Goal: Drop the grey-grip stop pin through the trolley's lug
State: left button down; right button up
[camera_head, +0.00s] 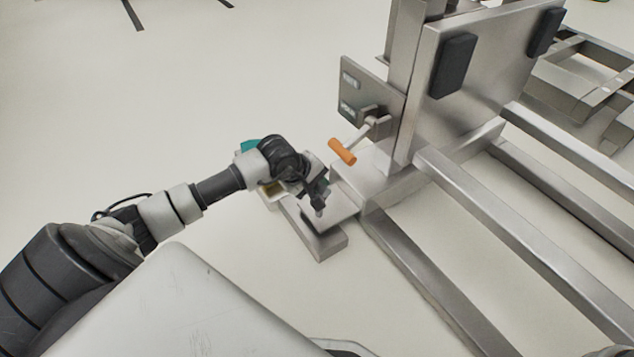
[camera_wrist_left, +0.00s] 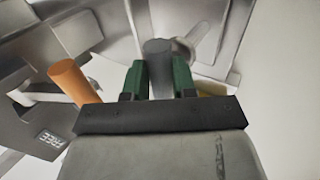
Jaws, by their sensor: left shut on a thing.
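My left gripper (camera_head: 318,200) is over a flat metal plate at the near left corner of the trolley (camera_head: 400,175). In the left wrist view its green fingers (camera_wrist_left: 160,82) are shut on the grey grip of the stop pin (camera_wrist_left: 158,48). The pin's lower end is hidden, so I cannot tell whether it is in a hole. The plate (camera_head: 338,212) beside the gripper may be the lug; its hole does not show. My right gripper is not in view.
An orange-handled lever (camera_head: 342,153) sticks out from the trolley just right of my gripper; it also shows in the left wrist view (camera_wrist_left: 74,80). A low metal block (camera_head: 325,245) lies below the gripper. Metal rails (camera_head: 430,285) run to the right. Floor at left is clear.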

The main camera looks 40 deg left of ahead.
pick_arm(q)
jog(key=shift+f+b, duration=2.45)
jog(key=shift+f, duration=0.8)
dwell(0.9)
dwell(0.3)
jog(key=c, duration=0.8)
grip_release()
jog(key=shift+r, duration=0.1)
jog(key=shift+r+p, duration=1.45)
jog(key=shift+r, duration=0.25)
jog(key=shift+s+a+p, duration=1)
jog(key=shift+s+p, duration=0.3)
jog(key=shift+s, duration=1.15)
jog(key=shift+s+a+p, duration=1.05)
jog(key=shift+s+p, duration=0.3)
jog(key=shift+s, duration=1.15)
jog(key=shift+s+a+p, duration=1)
jog(key=shift+s+p, duration=0.3)
jog(key=shift+s, duration=1.15)
